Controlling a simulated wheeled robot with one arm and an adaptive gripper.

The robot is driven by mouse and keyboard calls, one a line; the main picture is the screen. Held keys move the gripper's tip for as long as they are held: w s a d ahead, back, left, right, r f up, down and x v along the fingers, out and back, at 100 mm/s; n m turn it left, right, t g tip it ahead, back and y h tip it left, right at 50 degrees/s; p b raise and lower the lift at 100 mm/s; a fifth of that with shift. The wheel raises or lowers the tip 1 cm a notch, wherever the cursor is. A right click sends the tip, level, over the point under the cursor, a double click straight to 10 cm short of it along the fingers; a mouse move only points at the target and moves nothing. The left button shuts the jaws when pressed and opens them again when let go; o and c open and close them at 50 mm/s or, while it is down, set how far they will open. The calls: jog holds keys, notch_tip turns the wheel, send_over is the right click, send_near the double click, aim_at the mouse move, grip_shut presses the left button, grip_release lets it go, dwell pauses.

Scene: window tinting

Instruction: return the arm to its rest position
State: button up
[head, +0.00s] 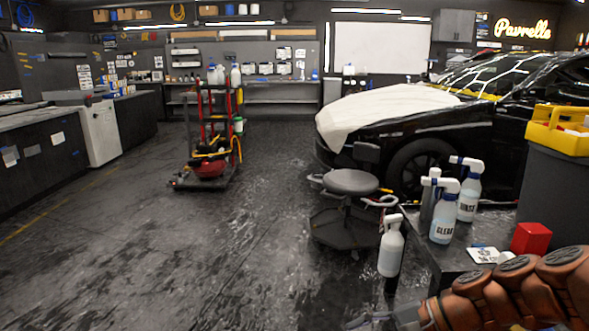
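My arm (510,295), with copper-brown links, reaches in from the lower right corner, in front of the dark work table (450,262). At its left end, a grey part that looks like my gripper (378,319) shows low at the bottom edge. It is partly cut off and blurred, so I cannot tell whether its fingers are open or shut. A white spray bottle (391,252) is upright just above it, beside the table's left edge. What supports this bottle is unclear.
Spray bottles marked CLEAR (444,222) and RINSE (468,200), a card (482,255) and a red block (531,238) are on the table. A stool (350,183), black car (405,150), yellow caddy (560,130) and red cart (210,150) stand around. The left floor is open.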

jog(key=s+a+f+n+g+h, duration=0.1)
jog(key=s+f+n+g+h, duration=0.15)
jog(key=s, duration=0.25)
jog(key=s+a+f+n+g+h, duration=0.1)
jog(key=s+a+n+h, duration=0.15)
jog(key=s, duration=0.35)
jog(key=s+d+n+g+h, duration=0.2)
jog(key=s+d+n+h, duration=0.35)
jog(key=s+d, duration=0.35)
notch_tip(320, 180, up, 26)
jog(key=s+t+p, duration=0.1)
jog(key=p, duration=2.4)
jog(key=shift+s+a+f, duration=0.15)
jog(key=shift+s+a, duration=0.05)
jog(key=shift+a, duration=0.2)
